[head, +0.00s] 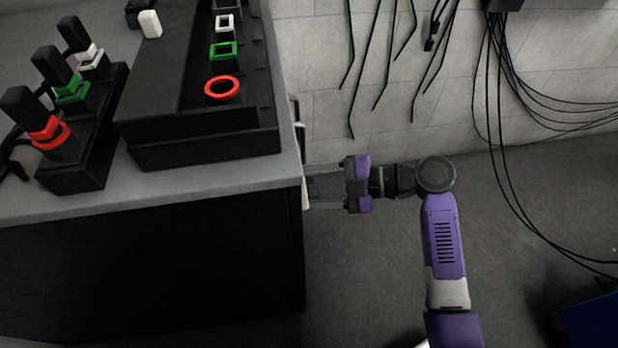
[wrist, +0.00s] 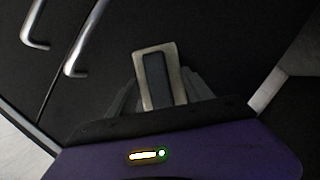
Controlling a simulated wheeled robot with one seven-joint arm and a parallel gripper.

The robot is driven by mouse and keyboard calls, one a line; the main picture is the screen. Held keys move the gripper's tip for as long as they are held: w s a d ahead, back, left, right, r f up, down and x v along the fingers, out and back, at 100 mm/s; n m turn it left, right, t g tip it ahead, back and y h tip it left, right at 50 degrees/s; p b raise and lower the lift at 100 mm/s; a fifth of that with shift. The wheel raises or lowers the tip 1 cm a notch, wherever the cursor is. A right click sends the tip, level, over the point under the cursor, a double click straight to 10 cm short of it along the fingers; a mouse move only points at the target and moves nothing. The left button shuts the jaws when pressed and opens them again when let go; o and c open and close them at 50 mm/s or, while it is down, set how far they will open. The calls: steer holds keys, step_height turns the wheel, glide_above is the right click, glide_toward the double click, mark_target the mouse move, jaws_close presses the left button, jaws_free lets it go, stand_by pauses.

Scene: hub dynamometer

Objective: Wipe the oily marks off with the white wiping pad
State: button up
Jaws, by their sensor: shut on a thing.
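My gripper (head: 312,187) is shut on the white wiping pad. In the head view the pad (head: 305,194) is a thin pale strip at the right side of the black cabinet (head: 200,265). In the wrist view the pad (wrist: 141,73) is a pale rectangle with a dark grip block in its middle, between the fingers of my gripper (wrist: 163,90). A dark cabinet face lies beyond the pad. I cannot tell whether the pad touches it. No oily marks can be made out in either view.
Metal handles (wrist: 75,62) stick out from the dark doors in the wrist view. On the grey cabinet top (head: 230,176) are a black tray (head: 205,150) and a rack of knobbed pieces (head: 85,160). Cables (head: 500,110) hang along the wall.

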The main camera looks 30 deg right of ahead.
mark_target(312, 192)
steer(key=shift+s+a, duration=0.25)
steer(key=shift+s, duration=0.35)
steer(key=shift+s+a, duration=0.2)
steer(key=shift+s, duration=0.4)
steer(key=shift+r+p, duration=0.3)
steer(key=shift+r, duration=0.55)
steer(key=shift+w+d+f+b, duration=0.15)
steer(key=shift+w+d+b, duration=0.1)
steer(key=shift+w+b, duration=0.35)
steer(key=shift+w+d+b, duration=0.2)
steer(key=shift+w+b, duration=0.25)
steer(key=shift+w, duration=0.2)
steer(key=shift+w+d+b, duration=0.2)
steer(key=shift+w+b, duration=0.2)
steer(key=shift+w, duration=0.25)
steer(key=shift+w+d+b, duration=0.25)
steer(key=shift+w+b, duration=0.3)
steer(key=shift+w, duration=0.05)
steer(key=shift+w+d+b, duration=0.2)
steer(key=shift+w+b, duration=0.3)
steer(key=shift+w, duration=0.1)
steer(key=shift+w+d+b, duration=0.2)
steer(key=shift+w+b, duration=0.15)
steer(key=shift+w, duration=0.2)
steer(key=shift+d, duration=0.15)
